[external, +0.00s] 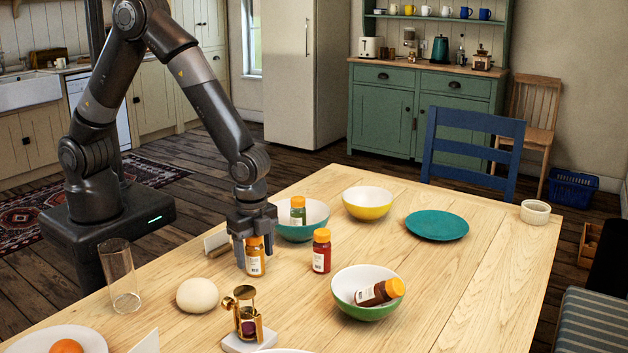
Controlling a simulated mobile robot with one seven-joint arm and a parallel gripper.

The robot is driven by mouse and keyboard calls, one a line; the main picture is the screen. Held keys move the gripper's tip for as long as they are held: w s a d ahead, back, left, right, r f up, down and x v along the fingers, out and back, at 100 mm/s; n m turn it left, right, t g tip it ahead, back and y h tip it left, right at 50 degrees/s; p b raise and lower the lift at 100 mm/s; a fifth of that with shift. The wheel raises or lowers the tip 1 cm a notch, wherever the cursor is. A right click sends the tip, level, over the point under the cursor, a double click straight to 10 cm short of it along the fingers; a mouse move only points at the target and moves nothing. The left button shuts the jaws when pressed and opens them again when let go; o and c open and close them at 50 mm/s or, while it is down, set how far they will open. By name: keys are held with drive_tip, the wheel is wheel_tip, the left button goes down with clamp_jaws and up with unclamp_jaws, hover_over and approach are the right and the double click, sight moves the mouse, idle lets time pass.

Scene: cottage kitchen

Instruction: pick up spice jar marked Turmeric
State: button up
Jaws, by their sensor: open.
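A spice jar with an orange lid and orange-yellow contents (255,262) stands upright on the wooden table (470,290); its label is too small to read. My gripper (255,256) points down over it, open, with its fingers on either side of the jar; I cannot tell whether they touch it. A jar with red contents (321,255) stands to the right. A jar with green contents (298,214) is in a teal bowl (318,231). A jar with dark contents (371,294) lies tilted in a green bowl (358,311).
A yellow bowl (367,207) and teal plate (437,225) are farther back.

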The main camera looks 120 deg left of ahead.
drive_tip(key=c, duration=1.1)
drive_tip(key=shift+r, duration=0.15)
